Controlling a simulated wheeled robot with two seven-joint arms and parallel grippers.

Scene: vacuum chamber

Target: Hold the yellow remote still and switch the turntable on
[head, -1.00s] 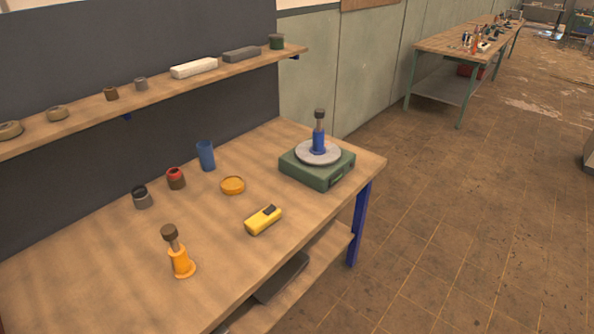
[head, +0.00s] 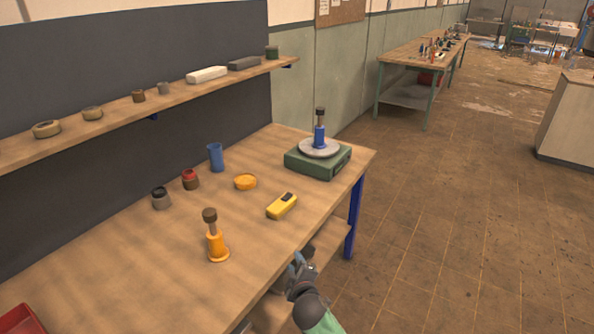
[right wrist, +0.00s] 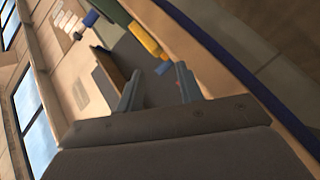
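The yellow remote (head: 281,206) lies on the workbench near its front edge, with a dark patch at its far end. The turntable (head: 318,162) is a green box with a round grey plate at the bench's right end; a blue dark-topped piece (head: 319,130) stands on the plate. My right gripper (head: 301,262) is at the bench's front edge, nearer than the remote and apart from it. In the right wrist view its two fingers (right wrist: 157,82) are spread with nothing between them; a yellow thing shows beyond. My left gripper is not in view.
An orange dark-topped piece (head: 216,240) stands left of the remote. A yellow-orange round dish (head: 245,181), a blue cup (head: 215,157) and two small jars stand behind. A red tray (head: 22,322) is at lower left. A shelf (head: 108,117) runs above the bench.

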